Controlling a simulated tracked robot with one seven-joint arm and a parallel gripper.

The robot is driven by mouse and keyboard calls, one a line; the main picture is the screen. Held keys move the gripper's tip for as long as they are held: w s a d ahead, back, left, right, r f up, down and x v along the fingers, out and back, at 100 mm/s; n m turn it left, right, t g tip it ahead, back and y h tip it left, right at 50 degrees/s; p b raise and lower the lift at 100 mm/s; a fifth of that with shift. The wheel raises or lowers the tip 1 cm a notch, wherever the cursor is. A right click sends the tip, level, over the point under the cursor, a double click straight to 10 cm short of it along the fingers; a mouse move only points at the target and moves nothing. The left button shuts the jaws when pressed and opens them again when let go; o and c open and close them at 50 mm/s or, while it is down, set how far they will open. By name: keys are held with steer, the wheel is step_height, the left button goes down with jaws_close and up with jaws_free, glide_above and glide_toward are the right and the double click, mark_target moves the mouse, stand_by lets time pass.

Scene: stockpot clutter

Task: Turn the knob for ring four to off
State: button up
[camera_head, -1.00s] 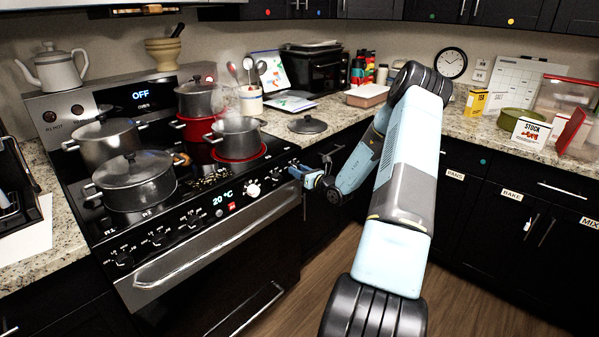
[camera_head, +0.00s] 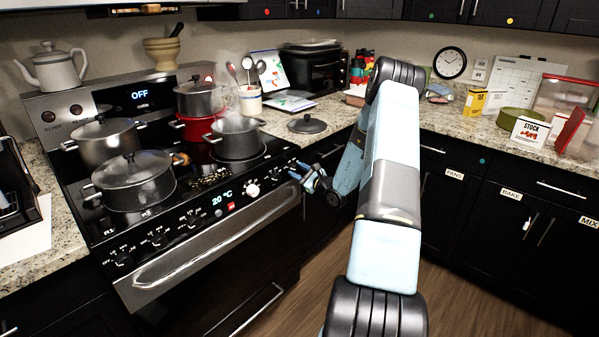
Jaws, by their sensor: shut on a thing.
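The stove's black control panel (camera_head: 215,199) has a row of knobs along its front. My gripper (camera_head: 297,171) is at the right end of that panel, its fingers shut on the knob there. The fingers cover most of that knob, so its pointer and label cannot be read. A steel pot (camera_head: 238,140) stands on the front right ring, which shows no red glow. A white knob (camera_head: 252,190) sits left of my gripper, next to a lit 20 °C display (camera_head: 222,198).
A large lidded pot (camera_head: 134,181) stands front left, with another pot (camera_head: 106,143) behind it. The oven handle (camera_head: 215,240) runs below the panel. A loose lid (camera_head: 307,124) lies on the right counter.

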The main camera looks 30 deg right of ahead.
steer(key=shift+d+n, duration=0.2)
steer(key=shift+n, duration=0.3)
steer(key=shift+f, duration=0.1)
steer(key=o, duration=0.8)
steer(key=shift+o, duration=1.3)
steer(key=shift+a, duration=0.15)
steer(key=shift+s, duration=0.1)
steer(key=v, duration=1.3)
steer(key=shift+s+d, duration=0.2)
steer(key=shift+s, duration=0.1)
